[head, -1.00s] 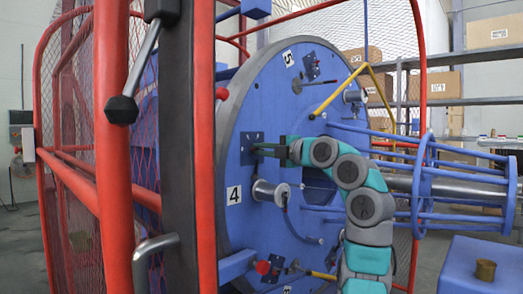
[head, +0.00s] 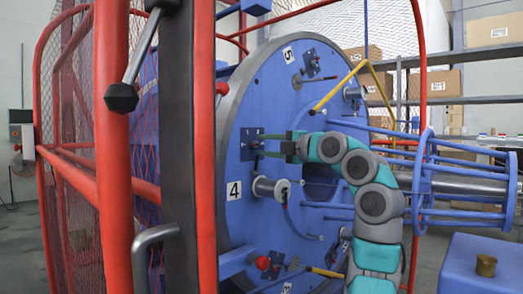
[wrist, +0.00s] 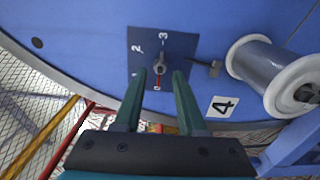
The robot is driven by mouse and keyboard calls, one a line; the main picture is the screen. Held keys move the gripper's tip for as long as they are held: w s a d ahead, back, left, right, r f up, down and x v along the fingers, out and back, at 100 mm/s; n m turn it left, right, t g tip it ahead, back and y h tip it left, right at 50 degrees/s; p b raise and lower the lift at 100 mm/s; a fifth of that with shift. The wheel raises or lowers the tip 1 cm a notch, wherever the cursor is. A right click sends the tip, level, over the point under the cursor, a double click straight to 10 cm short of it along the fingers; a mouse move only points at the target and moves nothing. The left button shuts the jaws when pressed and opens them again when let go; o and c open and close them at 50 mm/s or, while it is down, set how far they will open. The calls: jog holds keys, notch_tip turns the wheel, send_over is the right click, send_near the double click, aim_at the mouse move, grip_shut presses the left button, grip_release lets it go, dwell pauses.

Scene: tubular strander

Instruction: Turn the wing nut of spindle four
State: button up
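The dark blue dial plate (wrist: 178,48) of spindle four is on the blue disc, with white marks around it. The wing nut (wrist: 158,66) is a small grey knob at its middle, with a red mark beside the 0. In the head view the plate (head: 247,146) is above and right of the number 4 label (head: 234,190). My gripper (wrist: 160,74) is open, its two green fingertips apart on either side of the nut in the wrist view. In the head view my gripper (head: 268,143) is in front of the plate, with the nut not clearly visible.
A spool (wrist: 268,72) sticks out beside the plate, with a small grey lever (wrist: 207,67) between them. A red guard frame (head: 113,180) and dark post (head: 176,150) stand at left. A yellow bar (head: 338,88) is above my arm. Blue rods (head: 455,155) lie at right.

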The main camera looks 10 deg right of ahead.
jog(key=b+v, duration=0.1)
jog(key=v, duration=0.4)
jog(key=shift+s+d+b, duration=0.25)
jog(key=shift+s+b, duration=0.05)
jog(key=shift+s, duration=0.05)
